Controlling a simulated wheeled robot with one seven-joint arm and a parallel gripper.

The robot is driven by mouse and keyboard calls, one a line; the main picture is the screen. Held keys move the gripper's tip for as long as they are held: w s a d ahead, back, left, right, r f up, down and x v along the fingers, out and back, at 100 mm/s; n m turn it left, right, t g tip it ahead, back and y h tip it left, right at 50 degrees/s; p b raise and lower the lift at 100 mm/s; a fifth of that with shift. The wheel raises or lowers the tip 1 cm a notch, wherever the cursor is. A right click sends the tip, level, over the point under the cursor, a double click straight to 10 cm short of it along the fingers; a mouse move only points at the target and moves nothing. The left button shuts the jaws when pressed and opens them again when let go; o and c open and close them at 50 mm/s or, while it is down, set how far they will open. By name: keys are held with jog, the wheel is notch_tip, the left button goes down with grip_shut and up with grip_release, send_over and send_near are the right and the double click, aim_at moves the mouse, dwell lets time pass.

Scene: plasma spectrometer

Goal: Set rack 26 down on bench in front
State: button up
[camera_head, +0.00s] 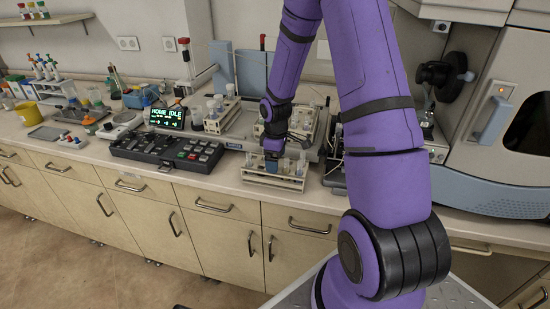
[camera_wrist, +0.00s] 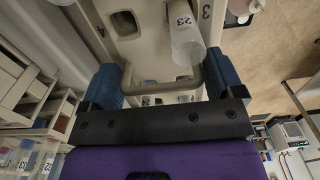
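The beige rack (camera_head: 262,179) with several tubes is at the front edge of the bench (camera_head: 225,167), in front of the tray of other racks. My gripper (camera_head: 279,163) comes down over it from above. In the wrist view the blue fingers of my gripper (camera_wrist: 164,84) stand on both sides of the rack's handle (camera_wrist: 160,88) and appear to press on it. A tube marked 23 (camera_wrist: 187,45) leans in the rack. Whether the rack's base touches the bench or hangs just above it, I cannot tell. The number 26 is not readable.
A black keypad panel (camera_head: 165,151) lies left of the rack, with a lit display (camera_head: 167,117) behind it. Another rack (camera_head: 222,114) with tubes stands behind. The large spectrometer (camera_head: 500,110) stands at the right. Little free bench shows between the panel and the rack.

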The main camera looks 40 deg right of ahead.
jog(key=shift+o, duration=0.8)
jog(key=shift+r, duration=0.1)
notch_tip(320, 180, up, 12)
jog(key=s+a+r+m+t, duration=0.1)
jog(key=s+a+r, duration=0.2)
jog(key=r, duration=0.2)
jog(key=s+a+r+m+t+h, duration=0.1)
jog(key=s+a+r, duration=0.15)
jog(key=r, duration=0.25)
jog(key=s+a+r+m, duration=0.1)
jog(key=s+a+r, duration=0.25)
jog(key=r, duration=0.25)
jog(key=s+a+r+m+t, duration=0.1)
jog(key=s+a+r+m, duration=0.1)
jog(key=s, duration=0.6)
jog(key=s+a+r+m+t+y, duration=0.1)
jog(key=s+a+r+m+t, duration=0.1)
jog(key=s, duration=0.6)
jog(key=shift+s+a+r+m, duration=0.25)
jog(key=shift+a+r, duration=0.25)
jog(key=shift+r, duration=0.7)
jog(key=shift+w, duration=0.1)
